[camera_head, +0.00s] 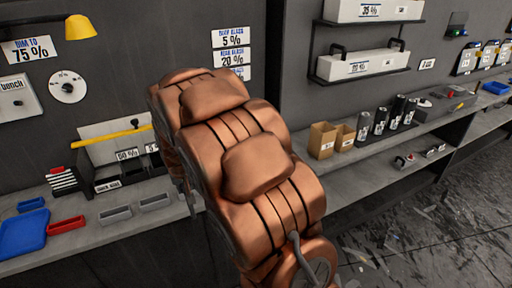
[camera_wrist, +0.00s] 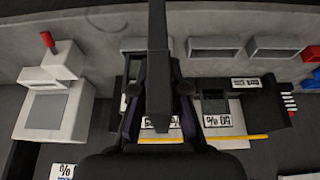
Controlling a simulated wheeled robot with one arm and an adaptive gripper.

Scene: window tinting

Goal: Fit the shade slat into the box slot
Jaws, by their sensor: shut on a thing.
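In the wrist view a long dark slat (camera_wrist: 157,45) runs from the top edge down to my gripper (camera_wrist: 158,92), which is shut on it. The slat's far end lies over the grey shelf and leaves the picture. Behind it is a black box (camera_wrist: 265,103) with a white label and a dark opening (camera_wrist: 215,104) beside number cards. The slat and fingers cover part of this box area. In the head view the black box (camera_head: 130,174) stands on the left shelf. My copper arm hides my gripper and the slat there. I cannot tell whether the slat touches the box.
Grey trays (camera_head: 115,214), a red tray (camera_head: 66,225) and a blue tray (camera_head: 24,233) lie on the shelf in front. A yellow bar (camera_head: 110,137) crosses the panel behind the box. A white device (camera_wrist: 55,95) with a red knob stands left in the wrist view.

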